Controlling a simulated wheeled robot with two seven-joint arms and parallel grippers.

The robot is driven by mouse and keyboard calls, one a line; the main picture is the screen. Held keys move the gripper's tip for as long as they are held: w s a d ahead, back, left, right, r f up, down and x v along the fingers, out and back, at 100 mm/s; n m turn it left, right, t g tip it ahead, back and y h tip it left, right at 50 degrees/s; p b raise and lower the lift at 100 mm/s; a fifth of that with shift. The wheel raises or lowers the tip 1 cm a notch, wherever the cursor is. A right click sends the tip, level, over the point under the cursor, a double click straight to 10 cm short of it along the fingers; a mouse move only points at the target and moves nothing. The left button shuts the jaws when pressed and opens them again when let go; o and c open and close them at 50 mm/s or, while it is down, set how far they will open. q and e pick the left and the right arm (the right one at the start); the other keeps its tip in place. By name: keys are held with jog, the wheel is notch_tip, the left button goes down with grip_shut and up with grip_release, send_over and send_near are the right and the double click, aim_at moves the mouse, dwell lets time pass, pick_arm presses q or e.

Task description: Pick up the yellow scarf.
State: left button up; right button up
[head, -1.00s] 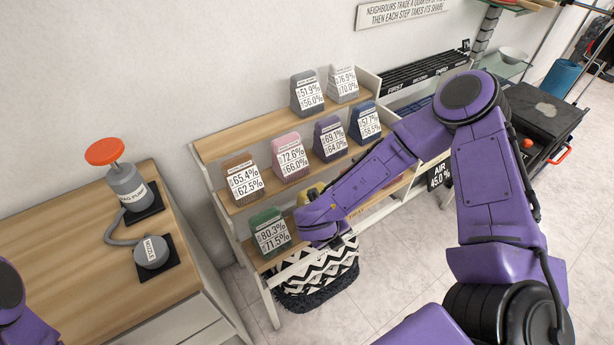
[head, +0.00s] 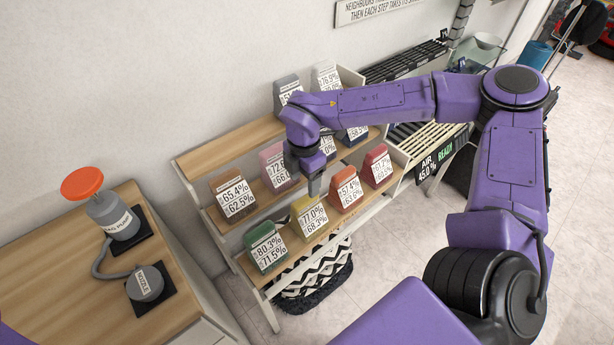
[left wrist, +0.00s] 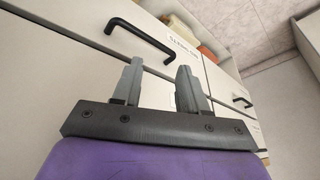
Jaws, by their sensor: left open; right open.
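The yellow scarf (head: 303,205) is a folded yellow piece behind a card reading 77.0% and 68.3%, on the lowest shelf. It stands between a green piece (head: 260,233) and an orange piece (head: 344,174). My right gripper (head: 314,188) is open, pointing down just above and behind the yellow scarf in the picture. Whether its fingertips touch the scarf cannot be told. My left gripper (left wrist: 158,85) is open and empty in the left wrist view, in front of white drawers with black handles.
The stepped shelf (head: 228,143) also holds brown (head: 227,183), pink (head: 271,155) and red (head: 376,153) pieces with cards. A wooden counter (head: 55,290) with a grey pump (head: 113,212) stands at left. A black-and-white patterned basket (head: 312,279) is under the shelf.

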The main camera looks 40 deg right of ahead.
aim_at(306, 200)
jog(key=shift+o, duration=0.3)
jog(key=shift+s+r, duration=0.15)
jog(key=shift+s, duration=0.05)
jog(key=b, duration=0.7)
jog(key=w+r+t+b, duration=0.1)
jog(key=b, duration=0.7)
jog(key=shift+w+a, duration=0.2)
jog(key=shift+w, duration=0.1)
jog(key=shift+s+a+r+g+p, duration=0.1)
jog(key=shift+s+r+g+p, duration=0.15)
jog(key=shift+s+g+p, duration=0.35)
jog(key=f, duration=0.6)
jog(key=f+p, duration=0.1)
jog(key=f, duration=0.3)
jog(key=shift+s+d+f, duration=0.1)
jog(key=shift+s+d, duration=0.1)
jog(key=shift+d, duration=0.1)
grip_shut()
